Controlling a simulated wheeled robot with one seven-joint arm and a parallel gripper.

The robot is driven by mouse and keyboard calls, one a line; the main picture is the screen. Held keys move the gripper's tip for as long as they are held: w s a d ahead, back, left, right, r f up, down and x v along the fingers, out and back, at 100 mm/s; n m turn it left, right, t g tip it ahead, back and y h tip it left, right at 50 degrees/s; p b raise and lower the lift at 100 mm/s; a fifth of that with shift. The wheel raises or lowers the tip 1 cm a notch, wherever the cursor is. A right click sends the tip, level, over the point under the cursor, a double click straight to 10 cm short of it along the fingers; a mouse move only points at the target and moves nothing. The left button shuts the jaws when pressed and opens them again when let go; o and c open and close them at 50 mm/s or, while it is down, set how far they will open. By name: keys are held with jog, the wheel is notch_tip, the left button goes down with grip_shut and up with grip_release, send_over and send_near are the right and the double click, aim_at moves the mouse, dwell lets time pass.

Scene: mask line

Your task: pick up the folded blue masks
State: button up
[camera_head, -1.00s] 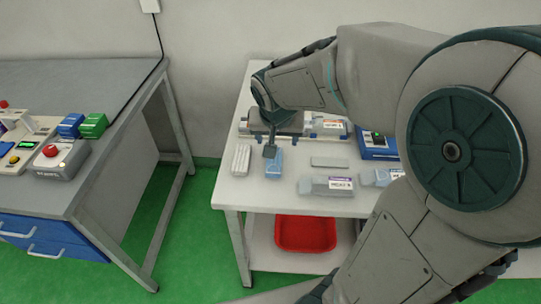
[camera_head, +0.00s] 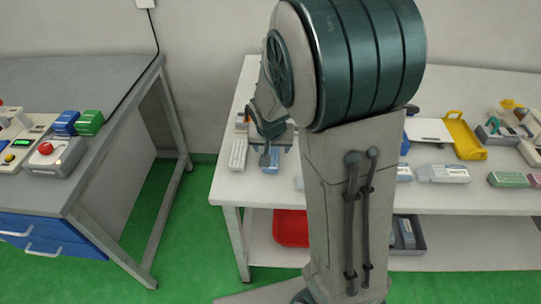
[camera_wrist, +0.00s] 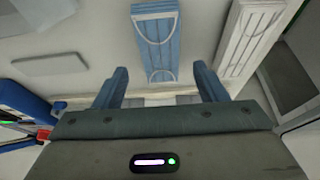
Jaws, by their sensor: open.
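The folded blue masks (camera_wrist: 157,42) lie flat as a narrow pleated stack with pale ear loops, ahead of my gripper in the wrist view. My gripper (camera_wrist: 160,85) is open and empty there, its two blue-grey fingers apart and lined up with the stack's two sides. In the head view my gripper (camera_head: 265,160) is above the table beside the blue masks (camera_head: 273,165), which it and my arm partly cover. The height gap between fingers and masks is hard to judge.
A white folded stack (camera_wrist: 251,38) lies just right of the blue one in the wrist view. A flat grey piece (camera_wrist: 50,65) lies to the left. A red bin (camera_head: 290,228) stands on the lower shelf. A yellow tray (camera_head: 465,135) and several packs are farther right.

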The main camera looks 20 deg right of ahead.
aim_at(271, 152)
jog(key=shift+x, duration=1.35)
jog(key=shift+f+b, duration=0.2)
jog(key=shift+b, duration=0.15)
jog(key=c, duration=1)
